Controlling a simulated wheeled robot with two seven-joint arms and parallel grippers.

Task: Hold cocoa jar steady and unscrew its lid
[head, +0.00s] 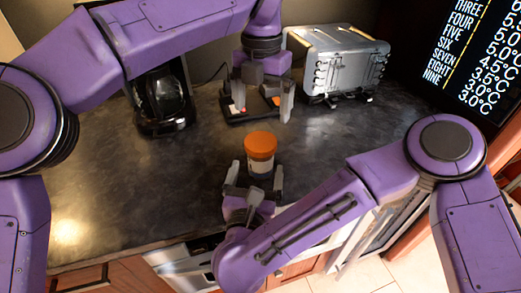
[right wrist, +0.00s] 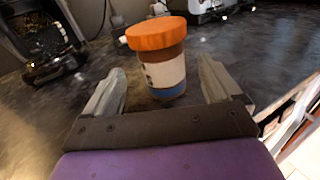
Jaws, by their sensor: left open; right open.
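The cocoa jar (head: 261,163) stands upright on the dark counter, with its orange lid (head: 260,143) on top. In the right wrist view the jar (right wrist: 163,75) shows a brown body with a white and blue label, and its orange lid (right wrist: 157,33) sits on it. My right gripper (head: 254,187) is open, low at the counter's front side, with its fingers pointing at the jar and spread to either side of its near face. My left gripper (head: 262,108) is open and empty behind and above the jar, pointing down, apart from the lid.
A silver toaster (head: 340,62) stands at the back right. A black appliance (head: 160,100) stands at the back left. The counter (head: 150,180) is clear left of the jar. Its front edge runs below my right gripper. A dark screen (head: 475,50) stands at the far right.

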